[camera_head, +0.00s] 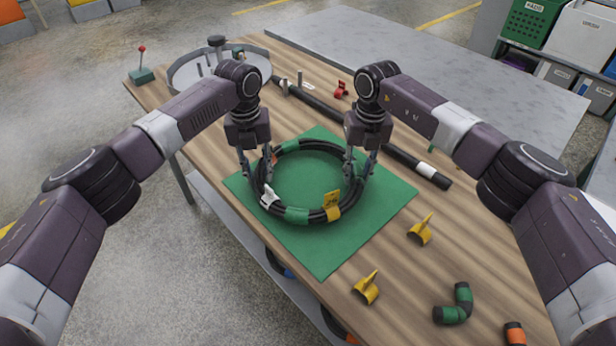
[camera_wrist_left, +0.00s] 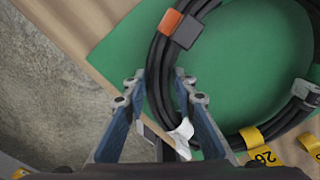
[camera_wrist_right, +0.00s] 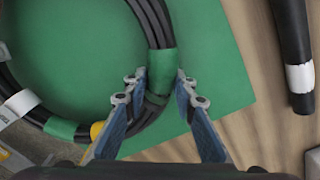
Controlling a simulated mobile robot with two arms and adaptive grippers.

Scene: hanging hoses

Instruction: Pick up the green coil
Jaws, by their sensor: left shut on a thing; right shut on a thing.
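The coil (camera_head: 296,215) is a ring of black hose with green bands, a white tag and a yellow tag. It is over the green mat (camera_head: 325,262); I cannot tell whether it touches it. My left gripper (camera_head: 257,186) is shut on the coil's left side. In the left wrist view, the fingers (camera_wrist_left: 163,90) straddle the black strands (camera_wrist_left: 158,65), near an orange-and-grey band. My right gripper (camera_head: 360,172) is shut on the coil's right side. In the right wrist view, its fingers (camera_wrist_right: 153,88) are around the strands by a green band (camera_wrist_right: 161,66).
A long black pipe (camera_head: 402,157) lies behind the mat. Yellow clips (camera_head: 421,232), a green elbow (camera_head: 455,305) and an orange-banded piece (camera_head: 515,335) lie on the right. A round tray (camera_head: 190,84) stands at the back left, near a green box with a red knob (camera_head: 142,75).

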